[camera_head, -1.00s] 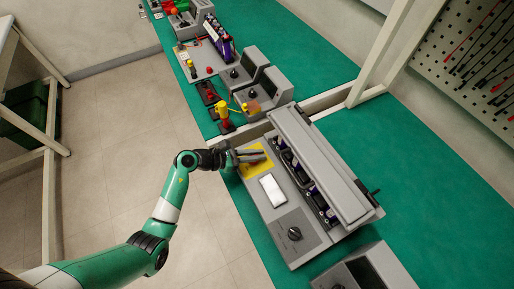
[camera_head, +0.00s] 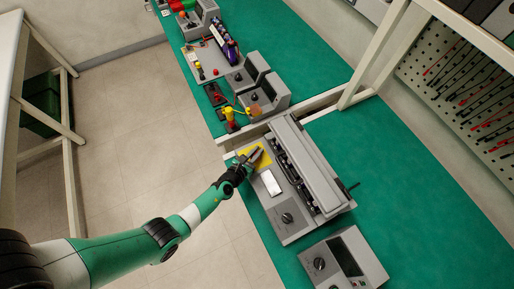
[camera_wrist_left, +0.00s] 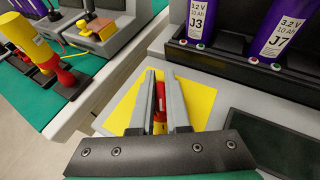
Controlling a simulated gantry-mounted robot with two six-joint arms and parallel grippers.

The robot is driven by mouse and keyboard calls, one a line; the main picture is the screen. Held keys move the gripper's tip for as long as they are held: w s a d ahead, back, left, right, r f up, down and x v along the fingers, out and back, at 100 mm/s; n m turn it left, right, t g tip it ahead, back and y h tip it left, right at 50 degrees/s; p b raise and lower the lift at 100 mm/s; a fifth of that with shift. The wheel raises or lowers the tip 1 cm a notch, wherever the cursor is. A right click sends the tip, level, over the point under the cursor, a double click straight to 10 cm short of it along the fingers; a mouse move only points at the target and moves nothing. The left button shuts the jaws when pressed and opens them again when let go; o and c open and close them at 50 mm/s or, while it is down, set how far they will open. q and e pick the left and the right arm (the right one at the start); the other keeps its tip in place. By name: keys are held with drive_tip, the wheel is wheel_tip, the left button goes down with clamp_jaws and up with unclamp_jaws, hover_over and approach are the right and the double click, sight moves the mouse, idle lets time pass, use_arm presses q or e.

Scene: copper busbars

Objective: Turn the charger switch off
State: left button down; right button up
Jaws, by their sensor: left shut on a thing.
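The charger is a grey box (camera_head: 303,226) with a raised lid, on the green bench. A yellow plate (camera_head: 244,154) is at the far end of its front panel. My left gripper (camera_head: 258,155) is over this plate. In the left wrist view, its two grey fingers (camera_wrist_left: 160,80) are shut around a narrow red part (camera_wrist_left: 160,98), seemingly the switch handle, above the yellow plate (camera_wrist_left: 199,100). The fingers hide most of the red part, so its exact angle cannot be told. My right gripper is out of view.
Purple cells (camera_wrist_left: 278,28) stand in the charger behind the plate. A grey meter (camera_head: 345,262) stands nearer. A yellow and red device (camera_head: 230,117) is beyond the bench gap. Bench at right is clear.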

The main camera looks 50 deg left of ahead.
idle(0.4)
use_arm(q)
drive_tip(key=c, duration=0.9)
unclamp_jaws()
drive_tip(key=shift+s+d+r+p, duration=0.1)
drive_tip(key=shift+s+r+p, duration=0.15)
drive_tip(key=shift+s+p, duration=0.15)
drive_tip(key=p+v, duration=0.5)
drive_tip(key=v, duration=0.5)
drive_tip(key=shift+s, duration=0.35)
drive_tip(key=shift+d, duration=0.1)
